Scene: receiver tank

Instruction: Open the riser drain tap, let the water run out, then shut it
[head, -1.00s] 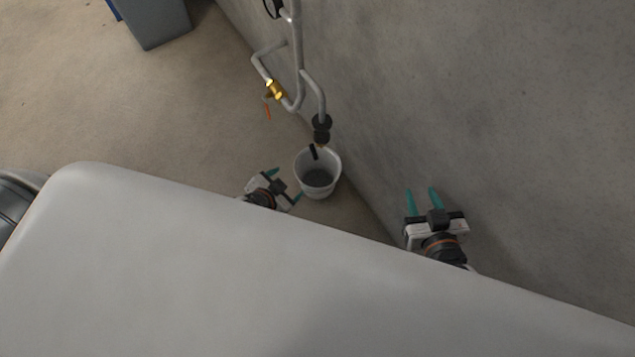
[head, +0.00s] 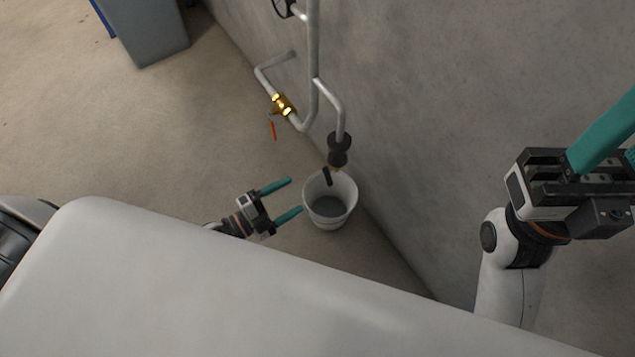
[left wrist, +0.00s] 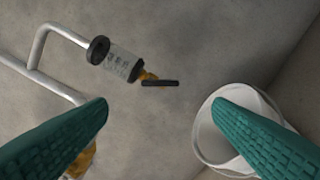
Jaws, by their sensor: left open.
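The drain tap, a small brass tap (left wrist: 147,76) with a black lever (left wrist: 160,83), sits at the end of the drain pipe, below a clear fitting with black ends (left wrist: 117,58). In the head view the black lever (head: 326,177) shows over the white bucket (head: 331,218); no water stream is visible. My left gripper (head: 291,199) is open and empty, left of the bucket and apart from the lever. The bucket (left wrist: 207,134) is partly hidden by a finger in the left wrist view. My right gripper (head: 608,145) is at the right edge, fingers apart, tips cut off.
A brass valve with an orange handle (head: 273,130) sits on the grey pipework (head: 313,60) along the concrete wall (head: 460,80). A large pale rounded surface (head: 190,260) fills the foreground. A grey box (head: 147,32) stands at the back left. The floor left of the pipes is clear.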

